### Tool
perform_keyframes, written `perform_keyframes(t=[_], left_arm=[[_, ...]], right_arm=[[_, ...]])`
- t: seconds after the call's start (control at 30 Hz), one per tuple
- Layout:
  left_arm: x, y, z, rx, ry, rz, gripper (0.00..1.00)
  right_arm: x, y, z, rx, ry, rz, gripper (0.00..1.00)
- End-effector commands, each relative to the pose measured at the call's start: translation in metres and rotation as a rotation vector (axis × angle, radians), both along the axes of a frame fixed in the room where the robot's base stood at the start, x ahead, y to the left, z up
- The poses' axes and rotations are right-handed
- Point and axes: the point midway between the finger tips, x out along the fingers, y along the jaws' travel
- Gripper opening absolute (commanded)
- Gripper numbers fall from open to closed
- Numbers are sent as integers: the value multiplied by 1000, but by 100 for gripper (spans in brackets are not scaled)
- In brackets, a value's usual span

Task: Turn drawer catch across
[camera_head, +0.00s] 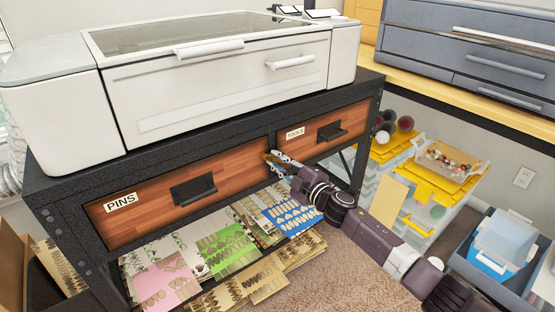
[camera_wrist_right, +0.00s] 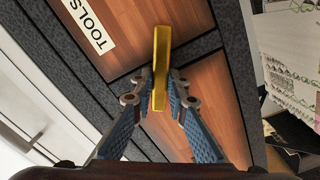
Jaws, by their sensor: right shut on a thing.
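The drawer catch (camera_wrist_right: 161,50) is a narrow gold bar at the dark upright between two wooden drawers. In the right wrist view it overlaps both drawer fronts, crossing the upright. My right gripper (camera_wrist_right: 159,88) is shut on the catch, with blue ribbed fingers on either side of it. In the head view the right gripper (camera_head: 279,163) hides much of the catch. The PINS drawer (camera_head: 160,205) and the TOOLS drawer (camera_head: 325,133) both look closed, each with a black handle. My left gripper is in neither view.
A large white machine (camera_head: 225,85) stands on the black bench. Patterned sheets (camera_head: 225,250) lie on the shelf below the drawers. Clear bins with yellow lids (camera_head: 425,205) and a blue-grey bin (camera_head: 495,265) stand at right. Brown carpet shows in front.

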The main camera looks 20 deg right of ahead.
Motion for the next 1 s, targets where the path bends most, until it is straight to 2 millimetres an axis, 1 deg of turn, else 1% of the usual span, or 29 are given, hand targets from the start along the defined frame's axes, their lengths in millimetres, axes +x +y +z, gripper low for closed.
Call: perform_keyframes(t=[0.1,0.37,0.5,0.7,0.83,1.0], left_arm=[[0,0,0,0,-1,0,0],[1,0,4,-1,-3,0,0],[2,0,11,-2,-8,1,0],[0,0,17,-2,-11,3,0],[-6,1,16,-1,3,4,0],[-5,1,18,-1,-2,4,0]], right_arm=[[-1,0,-3,-105,-36,0,0],[-1,2,-6,-308,-109,1,0],[-1,2,-7,-392,-139,2,0],[-1,2,-8,-474,-169,2,0],[-1,2,-8,-503,-180,2,0],[-1,2,-8,-521,-185,2,0]])
